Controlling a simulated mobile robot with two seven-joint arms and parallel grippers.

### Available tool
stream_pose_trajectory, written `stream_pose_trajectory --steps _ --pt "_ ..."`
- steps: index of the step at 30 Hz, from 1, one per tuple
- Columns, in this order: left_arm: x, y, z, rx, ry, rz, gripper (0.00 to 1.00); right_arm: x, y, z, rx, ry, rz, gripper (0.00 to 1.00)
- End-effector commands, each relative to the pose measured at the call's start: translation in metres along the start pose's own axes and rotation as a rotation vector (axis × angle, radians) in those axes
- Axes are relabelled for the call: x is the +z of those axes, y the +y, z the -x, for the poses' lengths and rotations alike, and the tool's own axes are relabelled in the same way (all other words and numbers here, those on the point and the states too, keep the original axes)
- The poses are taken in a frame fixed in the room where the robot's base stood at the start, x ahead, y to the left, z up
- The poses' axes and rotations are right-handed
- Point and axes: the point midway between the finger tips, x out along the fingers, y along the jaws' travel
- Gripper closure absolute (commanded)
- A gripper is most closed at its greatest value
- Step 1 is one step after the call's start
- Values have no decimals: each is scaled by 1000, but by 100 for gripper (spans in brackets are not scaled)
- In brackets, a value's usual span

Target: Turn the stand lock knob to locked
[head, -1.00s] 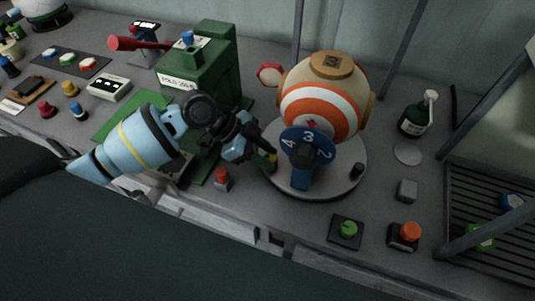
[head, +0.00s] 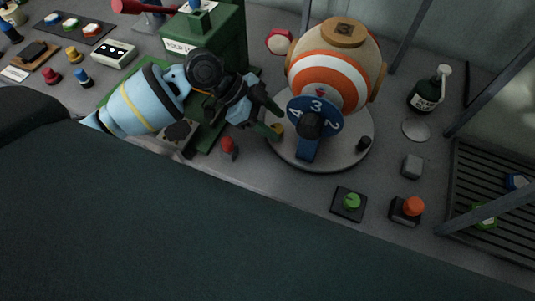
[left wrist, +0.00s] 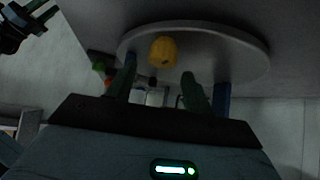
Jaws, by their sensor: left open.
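The stand (head: 345,158) is a round grey plate under an orange and white ball. A small yellow knob (head: 278,128), which looks like the stand lock knob, sits at its left edge. In the left wrist view the yellow knob (left wrist: 163,53) shows against the plate (left wrist: 235,58), ahead of the fingers. My left gripper (head: 272,118) is open beside the plate's left edge, its fingertips close to the knob. Its two green fingers (left wrist: 160,88) are spread, with no object held. I cannot tell the knob's setting or whether a finger touches it.
A blue numbered dial (head: 314,116) stands at the plate's front. A red-topped piece (head: 228,147) is just below my gripper. A green press (head: 215,35) stands behind left. A green button (head: 351,202) and an orange button (head: 412,206) lie front right. A dark part fills the wrist view's upper left corner, unclear.

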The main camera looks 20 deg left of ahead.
Motion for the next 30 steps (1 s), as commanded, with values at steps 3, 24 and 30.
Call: stream_pose_trajectory --steps 3,24,30 --pt "-16 0 16 -3 0 -6 48 1 0 0 0 -1 0 64" --pt "-31 133 13 3 0 -2 48 -10 2 -3 2 19 3 64" --pt "-34 154 12 2 -1 0 48 -8 2 -2 2 16 3 64"
